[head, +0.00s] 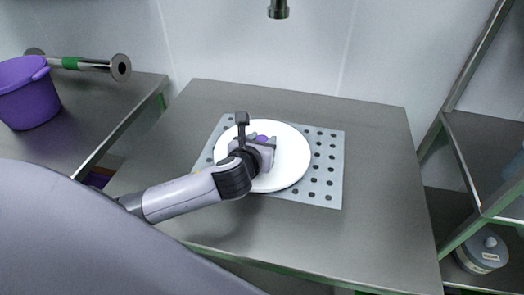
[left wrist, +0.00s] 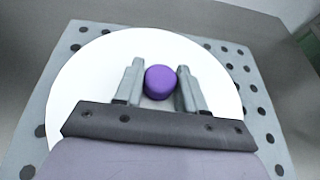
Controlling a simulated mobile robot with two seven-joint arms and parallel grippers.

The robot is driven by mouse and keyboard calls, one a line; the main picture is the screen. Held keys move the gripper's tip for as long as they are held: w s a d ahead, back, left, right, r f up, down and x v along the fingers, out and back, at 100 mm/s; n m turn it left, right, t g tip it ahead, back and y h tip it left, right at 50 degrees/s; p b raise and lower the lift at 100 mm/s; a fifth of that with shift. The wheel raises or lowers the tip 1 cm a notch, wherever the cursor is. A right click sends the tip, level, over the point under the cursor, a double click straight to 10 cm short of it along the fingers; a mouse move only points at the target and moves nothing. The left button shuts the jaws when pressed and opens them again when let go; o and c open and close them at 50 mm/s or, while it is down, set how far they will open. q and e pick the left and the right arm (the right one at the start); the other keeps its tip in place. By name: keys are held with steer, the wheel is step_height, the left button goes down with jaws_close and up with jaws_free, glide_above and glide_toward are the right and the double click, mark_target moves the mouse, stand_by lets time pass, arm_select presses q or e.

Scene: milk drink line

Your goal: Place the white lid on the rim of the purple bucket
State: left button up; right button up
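The white lid (head: 293,163) is a round disc lying on a perforated grey mat on the middle table. It also fills much of the left wrist view (left wrist: 85,85). Its purple knob (left wrist: 160,82) stands at its centre, partly hidden by my gripper in the head view. My left gripper (head: 262,143) is down over the lid, with one finger on each side of the knob; in the left wrist view the fingers (left wrist: 160,80) look open, with slight gaps beside the knob. The purple bucket (head: 28,95) stands upright on the left table. My right gripper is out of view.
The perforated mat (head: 327,180) lies on the steel middle table (head: 375,150). A gap separates it from the left table (head: 85,120). A metal rail with round ends (head: 121,67) is behind the bucket. A shelf rack with a grey container (head: 483,252) stands at right.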

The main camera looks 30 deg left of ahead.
arm_select(q)
jaws_close()
steer(key=shift+r, duration=0.1)
step_height(320, 180, up, 18)
steer(key=p, duration=0.3)
steer(key=m+h, duration=0.2)
steer(key=h, duration=0.1)
glide_toward(262, 139)
steer(key=d+r, duration=0.3)
steer(key=d, duration=0.1)
steer(key=shift+s+r, duration=0.3)
steer(key=shift+s, duration=0.05)
